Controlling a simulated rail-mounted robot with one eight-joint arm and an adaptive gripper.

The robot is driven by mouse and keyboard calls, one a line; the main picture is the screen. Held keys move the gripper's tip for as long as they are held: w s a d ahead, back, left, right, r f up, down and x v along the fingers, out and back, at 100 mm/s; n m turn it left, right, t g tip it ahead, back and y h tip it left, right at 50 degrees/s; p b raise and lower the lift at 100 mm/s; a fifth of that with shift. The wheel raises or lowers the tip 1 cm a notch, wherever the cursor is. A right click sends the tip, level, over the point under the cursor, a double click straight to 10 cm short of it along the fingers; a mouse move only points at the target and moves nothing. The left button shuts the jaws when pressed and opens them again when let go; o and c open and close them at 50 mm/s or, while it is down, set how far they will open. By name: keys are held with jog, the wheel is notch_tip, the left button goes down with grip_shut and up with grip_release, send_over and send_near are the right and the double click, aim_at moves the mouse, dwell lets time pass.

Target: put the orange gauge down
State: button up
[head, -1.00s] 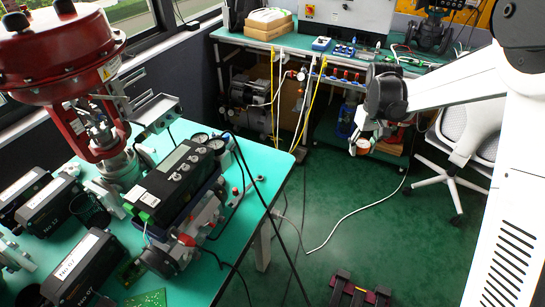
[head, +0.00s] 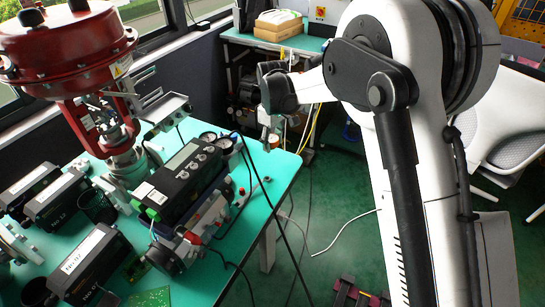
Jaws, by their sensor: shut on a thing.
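My gripper (head: 268,134) hangs below the dark wrist of my arm, just beyond the right back corner of the green table. It is small in the picture. It is shut on the orange gauge (head: 274,141), of which only a small orange patch shows at the fingertips. The gauge appears held in the air, apart from the table; its exact height is hard to tell. The fingers hide most of it.
The green table (head: 276,186) bears a dark valve positioner (head: 178,178) with small gauges, a red actuator (head: 65,50) and several black boxes. Black cables run over its right edge. A workbench (head: 240,37) stands behind. A strip near the table's right edge is clear.

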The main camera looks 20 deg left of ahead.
aim_at(273, 161)
jog(key=shift+f, duration=3)
jog(key=shift+f, duration=0.2)
jog(key=o, duration=1.2)
jog(key=shift+r, duration=0.1)
notch_tip(273, 161, up, 12)
jog(key=shift+r, duration=0.1)
